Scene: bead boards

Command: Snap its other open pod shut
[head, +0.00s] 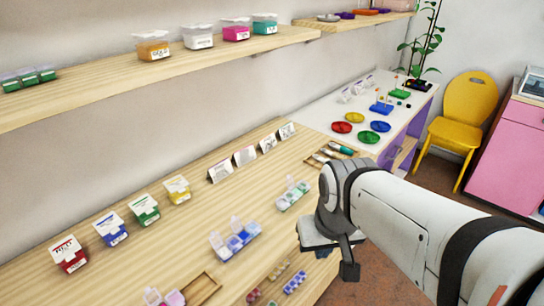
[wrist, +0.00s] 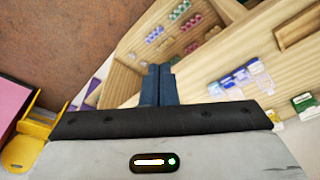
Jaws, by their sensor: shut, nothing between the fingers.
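Several pod boxes with clear lids lie on the wooden counter. A blue one (head: 236,241) has raised lids at its back. A pale green one (head: 292,195) has a lid standing up, and a pink one (head: 165,298) at the bottom edge also has a raised lid. Which box the task means I cannot tell. My gripper (head: 349,271) is shut and empty, pointing down near the counter's front edge, right of the blue box and apart from all boxes. In the wrist view its dark blue fingers (wrist: 157,84) are together, and pod boxes (wrist: 231,77) show to their right.
Colored lidded tubs (head: 145,209) and white cards (head: 245,156) line the counter's back. A wooden tray (head: 202,289) lies at the front. A shelf (head: 220,44) holds more tubs above. A white table (head: 335,110) with colored dishes and a yellow chair (head: 468,105) stand beyond.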

